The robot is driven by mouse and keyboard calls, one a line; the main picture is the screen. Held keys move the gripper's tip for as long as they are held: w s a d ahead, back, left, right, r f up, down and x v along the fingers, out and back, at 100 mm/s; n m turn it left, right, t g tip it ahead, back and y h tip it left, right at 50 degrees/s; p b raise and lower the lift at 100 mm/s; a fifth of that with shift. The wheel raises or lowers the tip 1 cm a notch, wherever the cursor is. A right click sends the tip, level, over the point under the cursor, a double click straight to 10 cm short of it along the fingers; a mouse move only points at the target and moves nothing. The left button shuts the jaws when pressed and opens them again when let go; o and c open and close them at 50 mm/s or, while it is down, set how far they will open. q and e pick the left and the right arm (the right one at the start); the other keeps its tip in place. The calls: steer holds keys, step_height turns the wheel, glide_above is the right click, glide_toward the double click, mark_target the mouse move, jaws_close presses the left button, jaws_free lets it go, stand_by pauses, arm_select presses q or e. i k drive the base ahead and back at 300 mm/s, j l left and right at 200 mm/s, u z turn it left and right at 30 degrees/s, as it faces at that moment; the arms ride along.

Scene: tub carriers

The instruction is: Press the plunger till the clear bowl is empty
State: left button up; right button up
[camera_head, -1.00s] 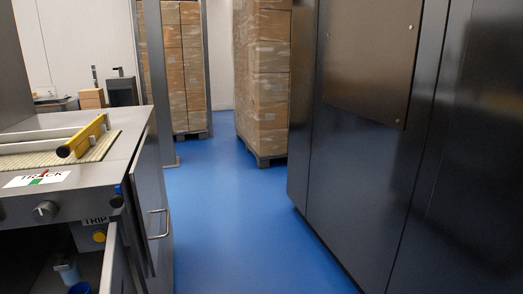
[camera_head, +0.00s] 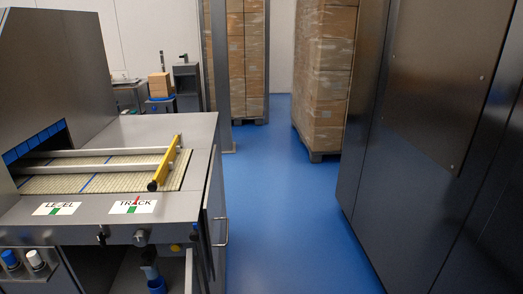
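Neither of my grippers is in view. I cannot make out a clear bowl or a plunger.
The machine carries a belt (camera_head: 110,172), a yellow bar (camera_head: 167,163) and labels LEVEL (camera_head: 56,209) and TRACK (camera_head: 132,207). Its door (camera_head: 216,213) stands ajar. Wrapped pallet stacks (camera_head: 322,77) stand behind. Dark cabinets (camera_head: 430,130) line the right. The blue floor (camera_head: 285,215) between is clear.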

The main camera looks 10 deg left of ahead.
mark_target(145, 256)
steer(key=u, duration=1.3)
